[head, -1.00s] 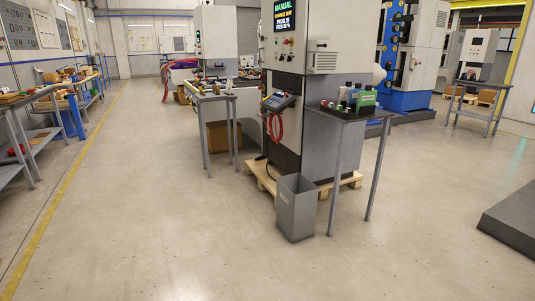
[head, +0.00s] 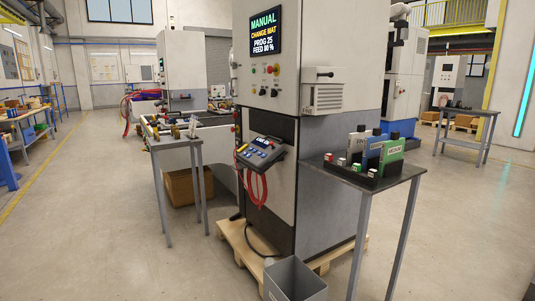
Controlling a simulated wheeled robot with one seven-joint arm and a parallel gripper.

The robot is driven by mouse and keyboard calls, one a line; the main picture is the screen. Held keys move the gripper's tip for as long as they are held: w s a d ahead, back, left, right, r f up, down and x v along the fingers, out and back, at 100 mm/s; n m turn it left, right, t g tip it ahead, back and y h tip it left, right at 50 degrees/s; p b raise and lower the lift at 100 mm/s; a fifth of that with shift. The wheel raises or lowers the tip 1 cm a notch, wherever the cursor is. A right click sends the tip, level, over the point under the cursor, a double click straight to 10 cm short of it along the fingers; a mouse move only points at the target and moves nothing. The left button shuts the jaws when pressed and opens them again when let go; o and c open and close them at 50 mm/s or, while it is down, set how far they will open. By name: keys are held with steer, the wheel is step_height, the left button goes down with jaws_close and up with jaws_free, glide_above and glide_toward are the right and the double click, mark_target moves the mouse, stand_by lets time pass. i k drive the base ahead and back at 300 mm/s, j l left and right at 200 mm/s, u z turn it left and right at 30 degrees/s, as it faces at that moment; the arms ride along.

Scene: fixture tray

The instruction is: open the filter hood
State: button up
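A grey vented box (head: 323,97), which looks like the filter hood, is fixed to the right side face of the tall machine cabinet (head: 345,40). It has louvre slots on its front and appears closed. A small dark handle (head: 325,74) shows just above it. The hood stands above and behind the right-hand table. My gripper is not in view, so its state does not show.
A table (head: 400,185) with a dark tray of labelled green, blue and grey blocks stands below the hood. A grey bin (head: 293,280) stands on the floor at the front. A pendant (head: 260,152) with red cable hangs on the cabinet. Floor at left (head: 80,230) is clear.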

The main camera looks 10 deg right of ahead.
mark_target(322, 75)
steer(key=i+z, duration=0.1)
steer(key=i, duration=0.45)
steer(key=i+j+z, duration=0.15)
steer(key=i, duration=0.4)
